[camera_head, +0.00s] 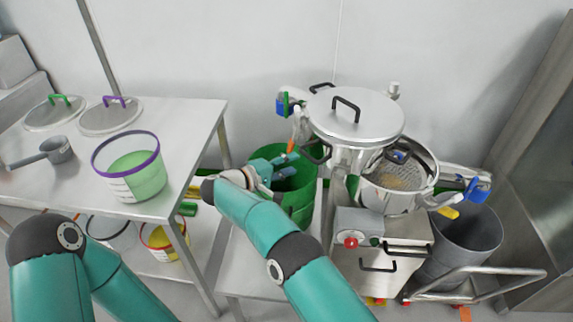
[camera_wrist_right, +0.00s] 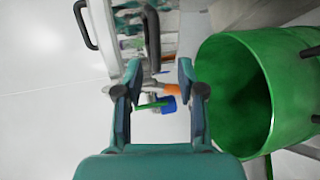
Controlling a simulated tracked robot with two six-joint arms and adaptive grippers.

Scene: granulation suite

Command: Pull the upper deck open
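The steel sifter has a lidded round upper deck (camera_head: 345,158), with a flat steel lid (camera_head: 380,112) bearing a black handle. Black side handles (camera_head: 316,153) stick out at its edge. To its right and lower is an open round steel pan (camera_head: 402,203) with mesh inside. My right gripper (camera_head: 287,165) is left of the deck, in front of the green drum, apart from the handle. In the right wrist view its fingers (camera_wrist_right: 160,70) are spread and empty, with a blue and green clamp (camera_wrist_right: 168,104) beyond them. My left arm shows at lower left; its gripper is out of frame.
A green drum (camera_head: 300,208) stands close beside my right gripper; it also shows in the wrist view (camera_wrist_right: 238,100). A grey bin (camera_head: 462,250) stands at right.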

